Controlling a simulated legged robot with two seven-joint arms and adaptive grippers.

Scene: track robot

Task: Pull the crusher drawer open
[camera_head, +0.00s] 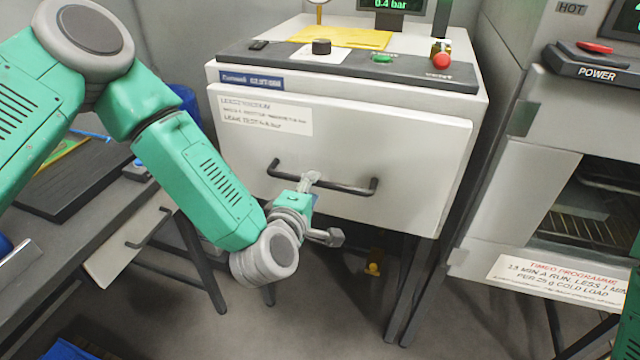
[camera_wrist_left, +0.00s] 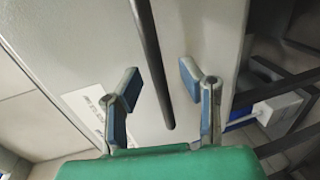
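The crusher drawer (camera_head: 390,155) is the wide white front with a paper label, under the machine's control panel. It looks shut. Its dark bar handle (camera_head: 350,189) runs across the front's lower half. My left gripper (camera_head: 322,207) is in front of the handle's middle with its fingers spread. In the left wrist view the open gripper (camera_wrist_left: 160,82) has blue-padded fingers, one on each side of the handle (camera_wrist_left: 150,60), with gaps on both sides. No firm contact shows. My right gripper is not in view.
The control panel (camera_head: 345,68) carries a black knob, a green button and a red button. An oven-like unit (camera_head: 545,185) stands to the right. A dark workbench (camera_head: 80,190) with its own small drawer (camera_head: 130,245) is at the left. Floor space is free below the machine.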

